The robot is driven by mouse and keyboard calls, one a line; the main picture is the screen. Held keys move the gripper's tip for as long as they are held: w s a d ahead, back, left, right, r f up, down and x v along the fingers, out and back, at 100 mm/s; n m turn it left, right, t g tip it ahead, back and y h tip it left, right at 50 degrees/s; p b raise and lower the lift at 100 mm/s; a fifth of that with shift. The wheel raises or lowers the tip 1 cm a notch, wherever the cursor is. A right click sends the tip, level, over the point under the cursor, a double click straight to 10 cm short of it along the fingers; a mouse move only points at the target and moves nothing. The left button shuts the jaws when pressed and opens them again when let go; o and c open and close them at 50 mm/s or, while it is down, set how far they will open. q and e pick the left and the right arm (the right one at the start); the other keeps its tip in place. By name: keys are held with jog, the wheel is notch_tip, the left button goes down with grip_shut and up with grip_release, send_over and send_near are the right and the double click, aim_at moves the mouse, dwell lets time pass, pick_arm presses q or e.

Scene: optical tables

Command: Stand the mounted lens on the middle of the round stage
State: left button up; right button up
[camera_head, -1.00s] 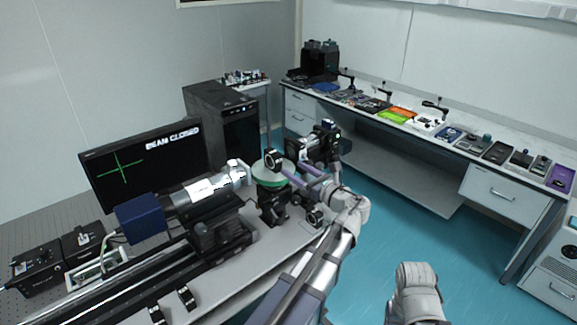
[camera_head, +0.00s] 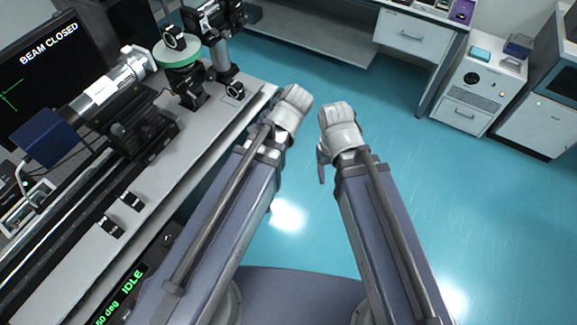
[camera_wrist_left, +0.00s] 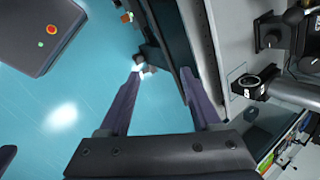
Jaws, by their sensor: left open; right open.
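The mounted lens (camera_head: 174,38), a black ring, stands upright on the green-rimmed round stage (camera_head: 182,64) in the head view. It looks near the middle, but I cannot tell exactly. My left gripper (camera_wrist_left: 162,72) is open and empty in the left wrist view, with its two fingers apart over the floor and table edge. In the head view its arm ends short of the stage, clear of the lens, and its fingers are hidden. My right gripper (camera_head: 321,163) is open over the floor; one purple finger shows.
A small black ring mount (camera_head: 235,90) stands on the table near the stage. A white and black cylinder (camera_head: 108,90) on a rail points at the stage from the left. A black monitor (camera_head: 45,75) reads BEAM CLOSED. Blue floor (camera_head: 300,225) is free between my arms.

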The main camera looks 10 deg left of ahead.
pick_arm(q)
jog(key=s+d+f+n+g+h, duration=0.2)
jog(key=s+d+n+h, duration=0.2)
jog(key=s+d, duration=0.3)
jog(key=shift+s+d+f, duration=0.15)
jog(key=shift+s+d, duration=0.1)
jog(key=shift+d, duration=0.6)
dwell(0.9)
